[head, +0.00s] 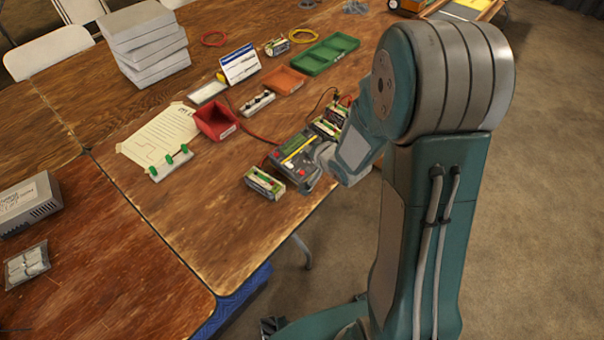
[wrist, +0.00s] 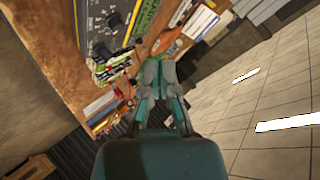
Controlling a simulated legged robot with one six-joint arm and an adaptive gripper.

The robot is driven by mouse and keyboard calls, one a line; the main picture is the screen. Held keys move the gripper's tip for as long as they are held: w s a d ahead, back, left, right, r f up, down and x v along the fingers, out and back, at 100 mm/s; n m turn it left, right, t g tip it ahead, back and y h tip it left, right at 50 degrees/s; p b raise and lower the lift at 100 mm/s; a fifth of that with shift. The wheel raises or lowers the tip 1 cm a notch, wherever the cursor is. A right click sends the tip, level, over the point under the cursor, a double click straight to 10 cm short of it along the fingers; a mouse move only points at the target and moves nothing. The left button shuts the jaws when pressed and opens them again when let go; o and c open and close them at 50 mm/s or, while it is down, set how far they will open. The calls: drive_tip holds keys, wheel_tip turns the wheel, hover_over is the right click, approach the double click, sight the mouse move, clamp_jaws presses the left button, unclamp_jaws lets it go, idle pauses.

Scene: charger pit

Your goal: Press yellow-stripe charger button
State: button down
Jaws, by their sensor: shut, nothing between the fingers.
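The charger (head: 291,157), a dark box with a yellow stripe (head: 297,149) and small coloured buttons, lies on the wooden table near its right edge. My gripper (head: 326,158) is at the charger's right end, partly hidden by my own wrist; I cannot tell whether it touches. In the wrist view the charger (wrist: 107,20) fills the upper left, with a dark knob and the yellow stripe along its right side. My gripper (wrist: 158,64) shows there shut and empty, below and right of the charger in the picture. Which button is closest to the fingertips is unclear.
A battery pack (head: 264,183) stands left of the charger, and more packs with wires (head: 330,122) lie behind it. A red bin (head: 215,121), an orange tray (head: 285,80) and a green tray (head: 326,54) sit farther back.

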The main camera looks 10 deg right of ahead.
approach(298, 168)
drive_tip(key=shift+w+r+x, duration=0.1)
drive_tip(key=shift+r+x, duration=0.05)
drive_tip(key=shift+x, duration=0.8)
drive_tip(key=shift+w+r+x, duration=0.1)
drive_tip(key=shift+r+x, duration=0.05)
drive_tip(key=shift+x, duration=0.75)
drive_tip(key=shift+w+r+x, duration=0.1)
drive_tip(key=shift+x, duration=0.85)
drive_tip(key=shift+f, duration=0.3)
drive_tip(key=shift+f, duration=0.4)
drive_tip(key=shift+r, duration=0.8)
drive_tip(key=shift+s+d+r, duration=0.1)
drive_tip(key=shift+s+r, duration=0.05)
drive_tip(key=shift+r, duration=0.65)
drive_tip(key=shift+s+d+r, duration=0.1)
drive_tip(key=shift+s+r, duration=0.05)
drive_tip(key=shift+r, duration=0.7)
drive_tip(key=shift+s+d+r, duration=0.1)
drive_tip(key=shift+s+r, duration=0.05)
drive_tip(key=shift+r, duration=0.65)
